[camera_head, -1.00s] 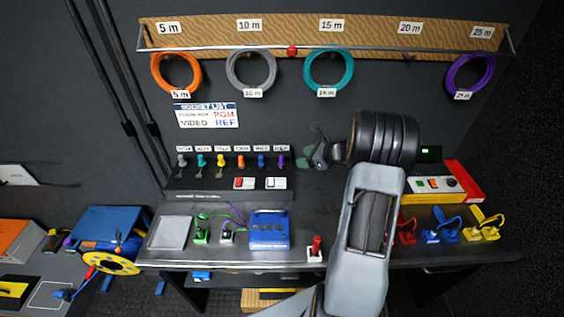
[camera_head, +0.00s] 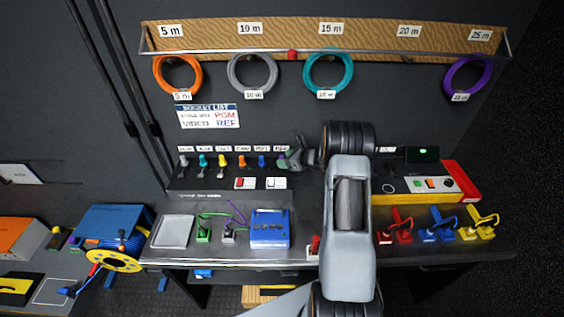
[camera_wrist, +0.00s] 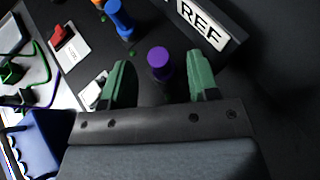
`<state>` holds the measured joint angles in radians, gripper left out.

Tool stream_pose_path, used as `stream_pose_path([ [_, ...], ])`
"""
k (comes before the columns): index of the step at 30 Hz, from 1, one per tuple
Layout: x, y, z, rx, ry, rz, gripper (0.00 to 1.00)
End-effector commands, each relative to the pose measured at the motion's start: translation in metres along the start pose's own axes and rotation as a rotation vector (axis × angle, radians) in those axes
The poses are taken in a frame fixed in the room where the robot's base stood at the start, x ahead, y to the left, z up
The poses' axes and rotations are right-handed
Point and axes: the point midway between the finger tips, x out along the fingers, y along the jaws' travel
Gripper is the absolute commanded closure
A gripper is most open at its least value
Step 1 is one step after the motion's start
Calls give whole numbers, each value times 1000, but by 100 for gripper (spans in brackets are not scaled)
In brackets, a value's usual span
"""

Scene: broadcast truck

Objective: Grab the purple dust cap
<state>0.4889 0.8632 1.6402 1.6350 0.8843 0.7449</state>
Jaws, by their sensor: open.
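The purple dust cap (camera_wrist: 159,60) stands at the right end of the row of coloured caps, under the REF label. In the wrist view it sits between the two green fingertips of my gripper (camera_wrist: 158,82), with a gap on each side. My gripper is open and empty. In the head view my gripper (camera_head: 290,160) is at the right end of the cap row and mostly covers the purple cap.
The blue cap (camera_wrist: 119,18) is the close neighbour on the left. A red switch (camera_wrist: 63,36) and a white switch (camera_wrist: 94,90) lie near the left finger. The REF label plate (camera_wrist: 205,20) stands behind. A blue box (camera_head: 269,229) is on the desk in front.

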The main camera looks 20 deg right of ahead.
Motion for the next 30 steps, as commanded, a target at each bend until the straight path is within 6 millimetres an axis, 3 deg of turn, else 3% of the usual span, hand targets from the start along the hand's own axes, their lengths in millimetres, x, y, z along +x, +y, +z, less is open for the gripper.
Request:
stream_pose_path([
  [6,22,0,1,0,0,1,45],
  [15,26,0,0,0,0,-1,45],
  [30,25,0,0,0,0,-1,92],
])
